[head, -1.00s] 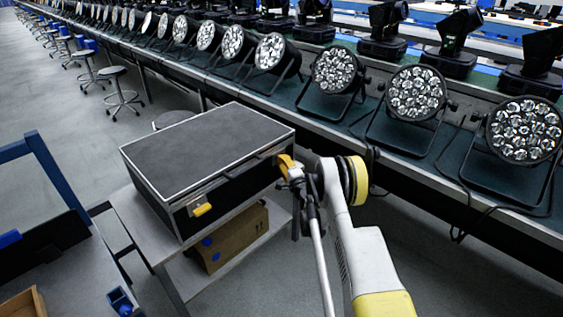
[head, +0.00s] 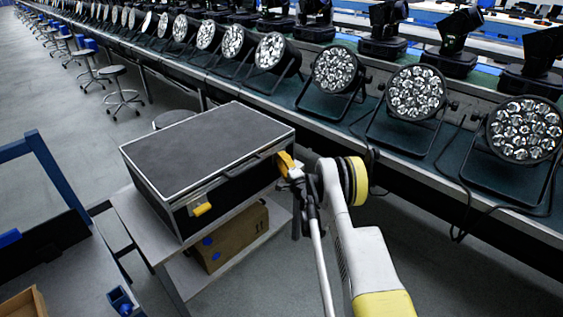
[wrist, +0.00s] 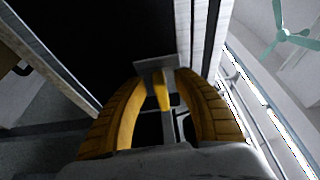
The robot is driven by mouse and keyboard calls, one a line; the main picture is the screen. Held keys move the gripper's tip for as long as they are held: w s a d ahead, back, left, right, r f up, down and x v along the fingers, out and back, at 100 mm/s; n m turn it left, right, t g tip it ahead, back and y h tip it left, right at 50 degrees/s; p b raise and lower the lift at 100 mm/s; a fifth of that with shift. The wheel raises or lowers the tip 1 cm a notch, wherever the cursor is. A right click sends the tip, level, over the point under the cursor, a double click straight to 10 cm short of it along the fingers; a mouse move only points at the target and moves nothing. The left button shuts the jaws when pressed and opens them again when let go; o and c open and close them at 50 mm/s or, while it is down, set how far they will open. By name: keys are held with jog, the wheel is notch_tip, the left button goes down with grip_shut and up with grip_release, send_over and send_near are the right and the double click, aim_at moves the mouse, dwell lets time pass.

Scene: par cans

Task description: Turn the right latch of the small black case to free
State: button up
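The small black case (head: 215,150) has a dark lid with silver edges and lies closed on a grey cart. Its left latch (head: 203,209) is yellow on a silver plate and stands clear of my gripper. My gripper (head: 284,163) is at the right end of the case's front, covering the right latch in the head view. In the wrist view, the right latch's yellow tab (wrist: 161,94) sits by a silver plate, slightly tilted. The yellow fingers of my gripper (wrist: 161,80) curve in close on both sides of it. Whether both touch the tab is unclear.
The cart (head: 150,228) carries a cardboard box (head: 232,240) on its lower shelf. A long bench with par cans (head: 416,92) runs behind and to the right, with a cable (head: 458,215) hanging from it. A blue-framed cart (head: 55,180) stands at left. Stools line the far aisle.

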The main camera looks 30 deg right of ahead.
jog(key=s, duration=0.7)
jog(key=shift+s+a, duration=0.15)
jog(key=shift+s, duration=0.05)
jog(key=s+a+r+n+g+y, duration=0.15)
jog(key=a+r+n, duration=0.25)
jog(key=a+r, duration=0.45)
jog(key=a+r+n+g+y, duration=0.2)
jog(key=a+r+n+y, duration=0.3)
jog(key=r, duration=0.6)
jog(key=s+a+r+n+g+h, duration=0.1)
jog(key=s+a+r+n+g, duration=0.1)
jog(key=s+a+r, duration=0.3)
jog(key=s+a+r+n+g+h, duration=0.1)
jog(key=s+a+r+n, duration=0.2)
jog(key=s, duration=0.4)
jog(key=s+f+n+g+h, duration=0.1)
jog(key=s+n+g, duration=0.1)
jog(key=s, duration=1.2)
jog(key=s+a+f+n+g+h, duration=0.1)
jog(key=s+f+n+g+h, duration=0.1)
jog(key=s, duration=1.3)
jog(key=shift+a+f, duration=0.25)
jog(key=shift+a, duration=0.05)
